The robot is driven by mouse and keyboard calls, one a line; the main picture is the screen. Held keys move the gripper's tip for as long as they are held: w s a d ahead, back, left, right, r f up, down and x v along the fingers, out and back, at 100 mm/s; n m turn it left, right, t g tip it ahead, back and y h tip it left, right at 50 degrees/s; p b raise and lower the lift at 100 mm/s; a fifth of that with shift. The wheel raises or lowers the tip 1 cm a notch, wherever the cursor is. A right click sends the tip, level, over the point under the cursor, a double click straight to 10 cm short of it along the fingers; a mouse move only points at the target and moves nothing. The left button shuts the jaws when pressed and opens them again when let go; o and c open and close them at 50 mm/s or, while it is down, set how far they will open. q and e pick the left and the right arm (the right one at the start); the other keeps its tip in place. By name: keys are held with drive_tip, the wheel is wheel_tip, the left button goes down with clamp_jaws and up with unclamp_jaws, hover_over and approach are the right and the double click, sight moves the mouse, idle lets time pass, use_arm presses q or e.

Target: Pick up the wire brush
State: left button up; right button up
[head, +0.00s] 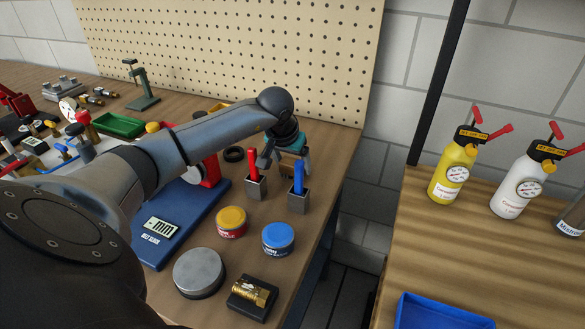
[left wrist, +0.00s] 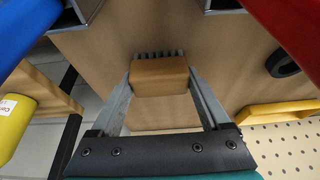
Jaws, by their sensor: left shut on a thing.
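The wire brush (left wrist: 160,80) shows in the left wrist view as a brown wooden block with a row of grey bristles along its far edge. My left gripper (left wrist: 161,72) has one grey finger on each side of the block and is shut on it. In the head view the left gripper (head: 285,158) is near the table's right edge, behind two grey holders. The brush cannot be made out clearly there. Whether it is clear of the tabletop is hard to tell. My right gripper is not in view.
Grey holders with a red handle (head: 252,165) and a blue handle (head: 298,175) stand just in front of the gripper. A yellow-lidded tin (head: 231,221) and blue-lidded tin (head: 278,238) are nearer. The pegboard (head: 300,60) rises behind. A gap separates the right-hand table (head: 450,235).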

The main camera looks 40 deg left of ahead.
sight(293, 161)
use_arm(q)
drive_tip(key=c, duration=0.4)
drive_tip(key=shift+c, duration=0.5)
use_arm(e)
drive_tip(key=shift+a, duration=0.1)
use_arm(q)
drive_tip(key=shift+r, duration=0.15)
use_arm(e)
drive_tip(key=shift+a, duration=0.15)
use_arm(q)
wheel_tip(293, 161, up, 20)
drive_tip(key=p, duration=0.3)
drive_tip(key=shift+p, duration=0.4)
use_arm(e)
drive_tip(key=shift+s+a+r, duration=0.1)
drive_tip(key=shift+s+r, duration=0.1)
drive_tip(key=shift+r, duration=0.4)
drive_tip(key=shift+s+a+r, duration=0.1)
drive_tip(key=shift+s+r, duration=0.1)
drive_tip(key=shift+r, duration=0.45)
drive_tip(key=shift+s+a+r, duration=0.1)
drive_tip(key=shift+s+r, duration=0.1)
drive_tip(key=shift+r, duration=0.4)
